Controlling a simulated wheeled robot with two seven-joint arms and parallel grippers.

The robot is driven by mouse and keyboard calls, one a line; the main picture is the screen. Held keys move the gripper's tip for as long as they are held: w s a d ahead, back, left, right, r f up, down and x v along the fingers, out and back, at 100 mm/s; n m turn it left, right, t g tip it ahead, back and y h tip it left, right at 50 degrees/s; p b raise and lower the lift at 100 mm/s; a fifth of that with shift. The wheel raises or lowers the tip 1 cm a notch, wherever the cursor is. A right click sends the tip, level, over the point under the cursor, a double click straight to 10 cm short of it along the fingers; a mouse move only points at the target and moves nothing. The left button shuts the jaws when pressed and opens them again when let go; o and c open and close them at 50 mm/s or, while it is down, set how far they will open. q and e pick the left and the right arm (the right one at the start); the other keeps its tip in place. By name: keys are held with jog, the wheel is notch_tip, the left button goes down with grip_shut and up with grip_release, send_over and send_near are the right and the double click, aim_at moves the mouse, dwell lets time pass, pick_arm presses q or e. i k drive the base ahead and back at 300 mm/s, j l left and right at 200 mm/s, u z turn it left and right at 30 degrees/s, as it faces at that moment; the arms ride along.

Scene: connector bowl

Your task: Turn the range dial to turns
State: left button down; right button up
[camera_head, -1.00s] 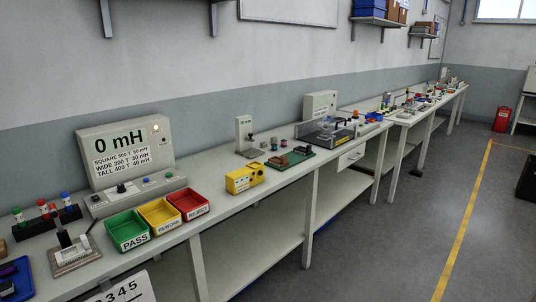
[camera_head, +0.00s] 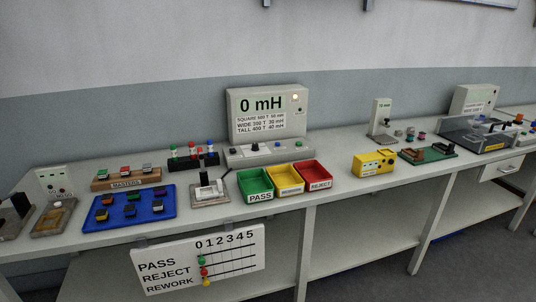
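A grey meter (camera_head: 235,103) stands at the back of the bench in the head view. Its screen reads 0 mH above a list for SQUARE, WIDE and TALL. A low control base (camera_head: 236,159) in front of it carries a black knob (camera_head: 255,147), a blue button (camera_head: 277,144) and another small control at the right. The black knob looks like a dial, but its markings and setting are too small to read. Neither of my grippers is in view.
Green PASS (camera_head: 256,182), yellow REWORK (camera_head: 284,178) and red REJECT (camera_head: 313,174) bins sit before the meter. A fixture (camera_head: 209,188), a blue tray (camera_head: 163,209) and a MASTERS block (camera_head: 104,183) lie left. A yellow box (camera_head: 373,163) stands right. A tally board (camera_head: 200,262) hangs in front.

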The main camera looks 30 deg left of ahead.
aim_at(256, 146)
jog(key=u, duration=1.25)
